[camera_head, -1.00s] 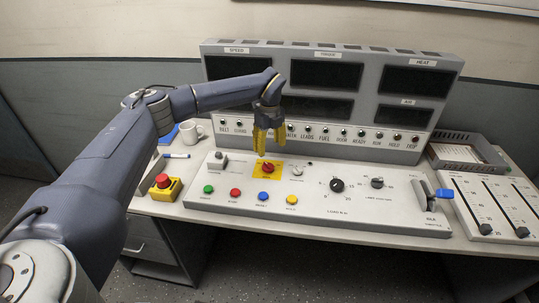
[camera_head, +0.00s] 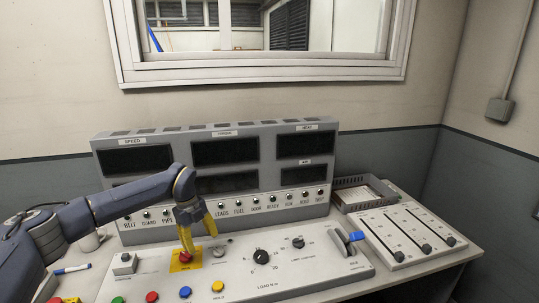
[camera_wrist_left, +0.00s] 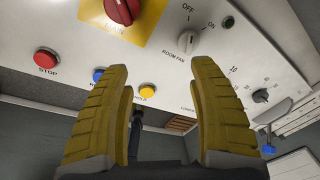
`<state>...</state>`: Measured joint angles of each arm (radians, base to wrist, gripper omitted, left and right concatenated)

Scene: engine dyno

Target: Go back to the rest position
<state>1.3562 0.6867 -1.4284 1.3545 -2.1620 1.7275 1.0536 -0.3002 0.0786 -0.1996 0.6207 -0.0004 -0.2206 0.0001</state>
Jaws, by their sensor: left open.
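My left gripper (camera_head: 202,242) is open and empty, its two yellow fingers pointing down over the sloped grey control panel (camera_head: 300,280). In the head view it is close to the red main knob (camera_head: 185,257) on its yellow plate; the gap is hard to judge. In the left wrist view the fingers (camera_wrist_left: 163,110) stand apart with nothing between them. The red main knob (camera_wrist_left: 120,8) is beyond them at the top, and the room fan knob (camera_wrist_left: 188,42) is to its right. My right gripper is not in view.
Red, blue and yellow buttons (camera_head: 217,286) line the panel's front. A gauge console (camera_head: 225,180) stands behind. A blue-handled throttle lever (camera_head: 356,236), slider box (camera_head: 410,235) and paper tray (camera_head: 362,195) are at the right. A marker (camera_head: 72,269) lies at the left.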

